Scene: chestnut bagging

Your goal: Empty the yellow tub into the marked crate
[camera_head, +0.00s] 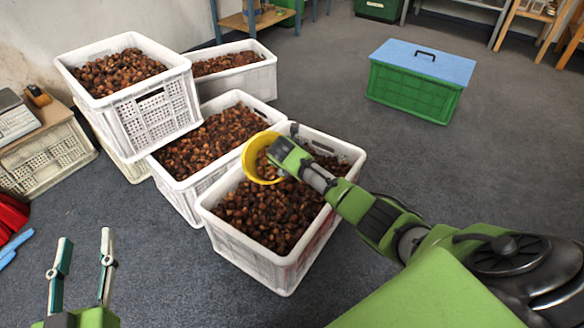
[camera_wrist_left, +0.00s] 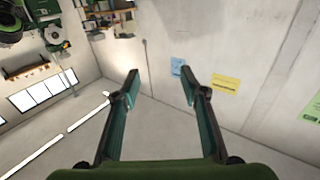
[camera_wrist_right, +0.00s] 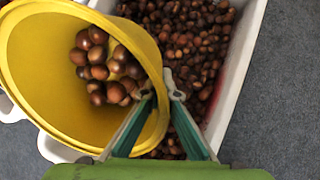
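The yellow tub (camera_head: 251,160) is tilted over the front white crate (camera_head: 240,247), which is full of brown chestnuts and has a faint reddish patch on its right wall. In the right wrist view the tub (camera_wrist_right: 40,75) shows its inside, with several chestnuts (camera_wrist_right: 105,68) lying near its lower side. My right gripper (camera_wrist_right: 163,88) is shut on the tub's rim, one finger inside and one outside. In the head view this gripper is partly hidden by its own body. My left gripper (camera_head: 83,245) is open and empty at the lower left, away from the crates.
Another chestnut crate (camera_head: 184,200) stands directly left of the front one. A stacked crate (camera_head: 118,97) and a further crate (camera_head: 250,80) stand behind. A green box with a blue lid (camera_head: 415,90) is on the floor at the right. The carpet between is clear.

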